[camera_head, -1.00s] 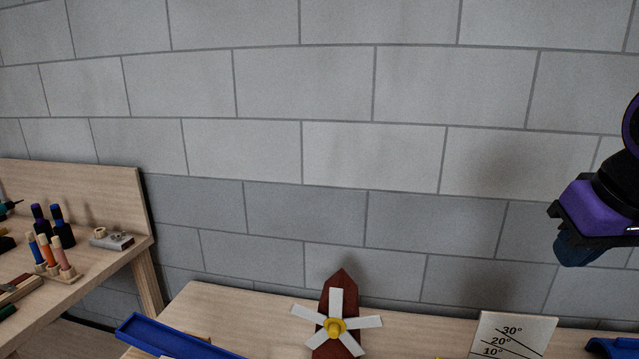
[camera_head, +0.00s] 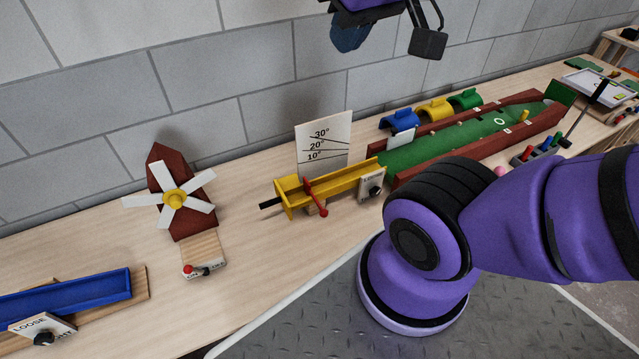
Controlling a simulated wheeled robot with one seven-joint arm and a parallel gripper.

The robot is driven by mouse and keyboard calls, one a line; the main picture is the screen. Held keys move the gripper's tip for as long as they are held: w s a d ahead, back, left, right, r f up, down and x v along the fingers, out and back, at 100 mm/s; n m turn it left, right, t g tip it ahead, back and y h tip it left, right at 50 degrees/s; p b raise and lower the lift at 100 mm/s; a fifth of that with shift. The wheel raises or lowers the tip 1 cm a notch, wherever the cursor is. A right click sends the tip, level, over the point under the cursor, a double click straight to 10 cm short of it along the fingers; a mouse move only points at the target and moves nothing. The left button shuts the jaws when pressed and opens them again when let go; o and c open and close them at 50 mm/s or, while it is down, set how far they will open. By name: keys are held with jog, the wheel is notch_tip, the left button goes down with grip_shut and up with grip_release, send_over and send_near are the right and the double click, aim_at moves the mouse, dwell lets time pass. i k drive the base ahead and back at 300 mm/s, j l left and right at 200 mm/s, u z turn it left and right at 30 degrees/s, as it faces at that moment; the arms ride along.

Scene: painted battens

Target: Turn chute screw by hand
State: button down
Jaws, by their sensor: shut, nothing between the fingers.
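A yellow chute (camera_head: 335,183) stands on the bench in front of a white angle board (camera_head: 323,143) marked 10°, 20° and 30°. A black screw knob (camera_head: 375,191) sits on a small white plate at its right end. A blue chute (camera_head: 65,294) lies at the lower left, with another black knob (camera_head: 43,338) on a plate reading LOOSE. My gripper (camera_head: 349,36) shows at the top edge, purple and black with a dark blue tip, partly cut off. It is shut and empty, in the air above the bench and apart from both knobs.
A red lever (camera_head: 315,198) crosses the yellow chute's front. A windmill (camera_head: 174,197) with a small switch plate (camera_head: 203,268) stands to the left. A green lane (camera_head: 480,137) with red walls and colored arches (camera_head: 434,110) lies to the right. My purple arm covers the lower right.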

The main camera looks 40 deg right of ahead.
aim_at(375, 190)
jog(key=z, duration=1.1)
